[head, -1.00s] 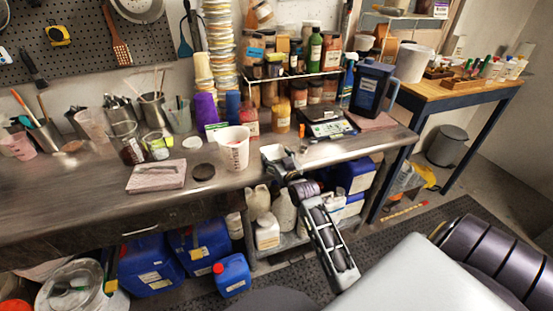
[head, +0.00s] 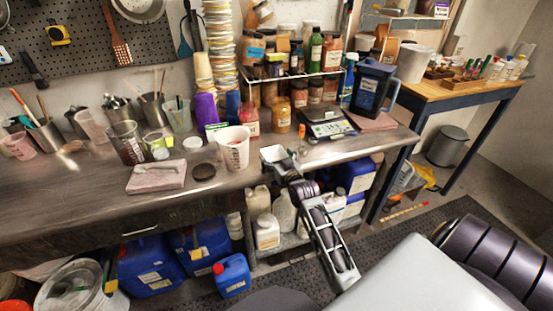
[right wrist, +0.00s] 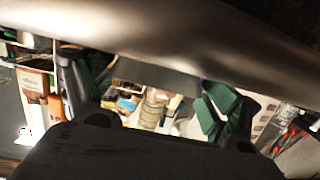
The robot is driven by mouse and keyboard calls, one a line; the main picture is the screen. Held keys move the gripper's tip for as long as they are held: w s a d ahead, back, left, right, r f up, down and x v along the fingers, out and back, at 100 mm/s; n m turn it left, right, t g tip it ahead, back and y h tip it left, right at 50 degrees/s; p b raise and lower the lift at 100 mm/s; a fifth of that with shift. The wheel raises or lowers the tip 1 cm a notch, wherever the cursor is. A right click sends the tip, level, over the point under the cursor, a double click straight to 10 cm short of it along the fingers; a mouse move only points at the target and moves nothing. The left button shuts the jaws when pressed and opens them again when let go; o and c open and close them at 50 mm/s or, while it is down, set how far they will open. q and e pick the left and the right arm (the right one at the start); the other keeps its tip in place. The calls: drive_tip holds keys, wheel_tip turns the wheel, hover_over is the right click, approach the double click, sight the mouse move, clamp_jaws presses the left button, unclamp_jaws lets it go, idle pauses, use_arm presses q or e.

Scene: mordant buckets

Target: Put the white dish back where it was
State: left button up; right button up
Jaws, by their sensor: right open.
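A small round white piece (head: 192,143), like a shallow dish or lid, lies flat on the steel bench (head: 235,185) left of the white bucket (head: 234,150). My right gripper (head: 283,158) is at the bench's front edge, right of that bucket. It is open. A pale piece (head: 272,153) shows at its tip; I cannot tell whether it is a dish or part of the gripper. In the right wrist view, dark gripper parts (right wrist: 160,110) and a blurred grey band cover much of the picture, and no dish is clear. My left gripper is not in view.
A scale (head: 328,122) stands behind and right of the gripper, with a dark blue jug (head: 370,90) beyond it. A folded pink cloth (head: 156,177) and a dark round disc (head: 203,172) lie left of the bucket. Jars crowd the rack behind. The front left bench is clear.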

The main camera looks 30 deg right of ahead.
sight(277, 163)
drive_tip(key=shift+s+a+f, duration=0.1)
drive_tip(key=shift+s+f, duration=0.1)
drive_tip(key=shift+f, duration=0.75)
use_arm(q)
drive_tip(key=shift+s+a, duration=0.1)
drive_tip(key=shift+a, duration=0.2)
use_arm(e)
drive_tip(key=shift+s, duration=0.35)
drive_tip(key=shift+v, duration=1.4)
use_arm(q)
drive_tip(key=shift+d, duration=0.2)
use_arm(e)
drive_tip(key=r+v, duration=0.2)
drive_tip(key=v, duration=0.6)
drive_tip(key=shift+f, duration=0.15)
